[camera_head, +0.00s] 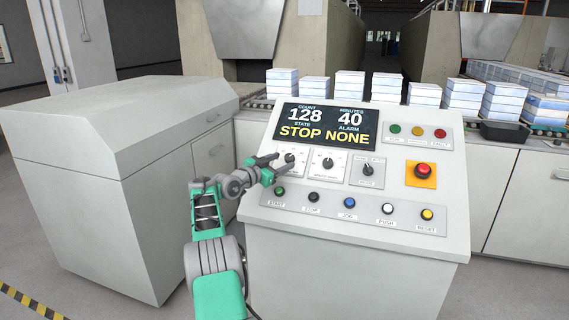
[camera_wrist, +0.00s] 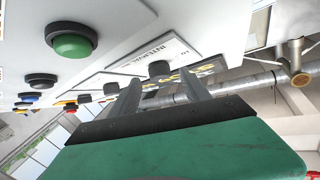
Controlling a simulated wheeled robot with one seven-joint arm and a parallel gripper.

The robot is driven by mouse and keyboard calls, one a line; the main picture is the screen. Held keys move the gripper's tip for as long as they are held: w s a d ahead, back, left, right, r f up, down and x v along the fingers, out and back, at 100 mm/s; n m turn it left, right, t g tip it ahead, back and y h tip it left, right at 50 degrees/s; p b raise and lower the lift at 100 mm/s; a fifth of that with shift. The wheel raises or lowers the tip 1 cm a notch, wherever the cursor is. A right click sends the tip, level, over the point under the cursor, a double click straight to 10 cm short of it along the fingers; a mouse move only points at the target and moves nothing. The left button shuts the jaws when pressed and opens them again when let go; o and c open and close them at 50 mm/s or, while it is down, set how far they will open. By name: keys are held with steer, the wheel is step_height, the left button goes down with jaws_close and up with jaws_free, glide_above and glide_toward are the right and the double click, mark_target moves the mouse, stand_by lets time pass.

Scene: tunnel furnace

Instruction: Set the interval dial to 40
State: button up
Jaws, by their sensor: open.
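The interval dial (camera_head: 290,157) is the left of two black dials on white plates at the upper left of the sloped console panel. In the wrist view its black knob (camera_wrist: 160,68) shows below a plate label beginning "INTERV". My gripper (camera_head: 274,164) is open at that dial, its fingers pointing to the panel. In the wrist view the gripper (camera_wrist: 160,80) has its two fingertips either side of the knob, with gaps visible. I cannot tell how deep they reach. The display (camera_head: 322,127) reads count 128, minutes 40, STOP, NONE. The dial's pointer is too small to read.
A second dial (camera_head: 327,164) and a mode switch (camera_head: 367,170) sit to the right. A green start button (camera_head: 280,191) lies just below the gripper in a button row. A red emergency button (camera_head: 423,170) is at the right. A large grey cabinet (camera_head: 90,190) stands left.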

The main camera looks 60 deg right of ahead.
steer(key=v, duration=0.5)
steer(key=shift+a+b, duration=0.2)
steer(key=shift+b, duration=0.1)
